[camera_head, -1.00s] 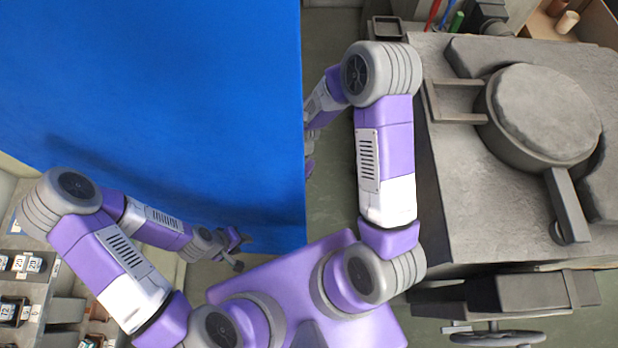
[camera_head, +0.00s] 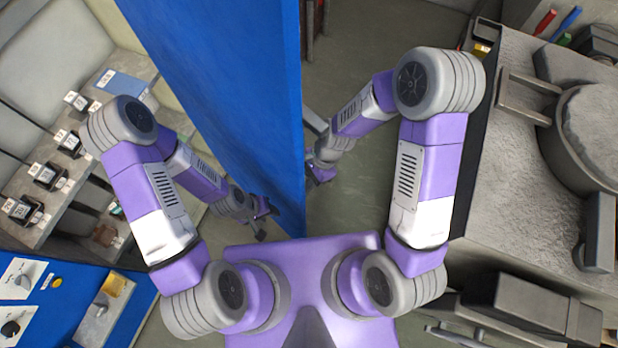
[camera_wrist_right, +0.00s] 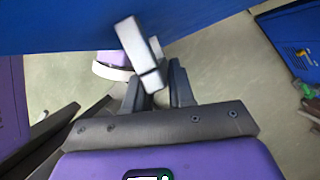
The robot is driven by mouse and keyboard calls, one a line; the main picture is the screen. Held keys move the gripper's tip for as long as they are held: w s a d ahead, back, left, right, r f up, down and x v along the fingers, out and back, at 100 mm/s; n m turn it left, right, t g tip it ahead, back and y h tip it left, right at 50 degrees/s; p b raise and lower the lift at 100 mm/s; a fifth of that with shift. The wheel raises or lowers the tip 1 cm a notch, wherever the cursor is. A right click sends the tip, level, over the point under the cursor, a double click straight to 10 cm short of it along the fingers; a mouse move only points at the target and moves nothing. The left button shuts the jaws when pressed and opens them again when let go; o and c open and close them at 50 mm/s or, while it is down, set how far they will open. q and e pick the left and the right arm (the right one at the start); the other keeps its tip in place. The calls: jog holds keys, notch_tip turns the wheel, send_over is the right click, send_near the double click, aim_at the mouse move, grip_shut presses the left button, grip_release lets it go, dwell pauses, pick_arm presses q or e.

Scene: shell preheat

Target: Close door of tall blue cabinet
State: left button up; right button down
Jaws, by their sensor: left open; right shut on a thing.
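The tall blue cabinet's door (camera_head: 225,85) stands as a big blue panel between my two arms, seen nearly edge-on in the head view. Its blue face also shows along the top of the right wrist view (camera_wrist_right: 70,25). A pale metal handle (camera_wrist_right: 138,48) sticks out from the door there. My right gripper (camera_wrist_right: 156,88) is shut on the lower end of this handle. In the head view the right gripper (camera_head: 318,172) is close to the door's right side, and its jaws are unclear. My left gripper (camera_head: 263,217) is open and empty on the door's left side.
Shelves with several small numbered boxes (camera_head: 45,175) stand at the left. A blue panel with knobs (camera_head: 65,305) is at the lower left. A grey stone-like counter (camera_head: 520,130) with a pan (camera_head: 590,135) stands close to my right arm. Bare floor (camera_head: 375,50) shows beyond the door.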

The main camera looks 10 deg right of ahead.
jog(key=shift+s, duration=0.1)
jog(key=c, duration=1)
grip_release()
jog(key=v, duration=0.7)
jog(key=shift+d+r, duration=0.15)
jog(key=shift+r, duration=0.1)
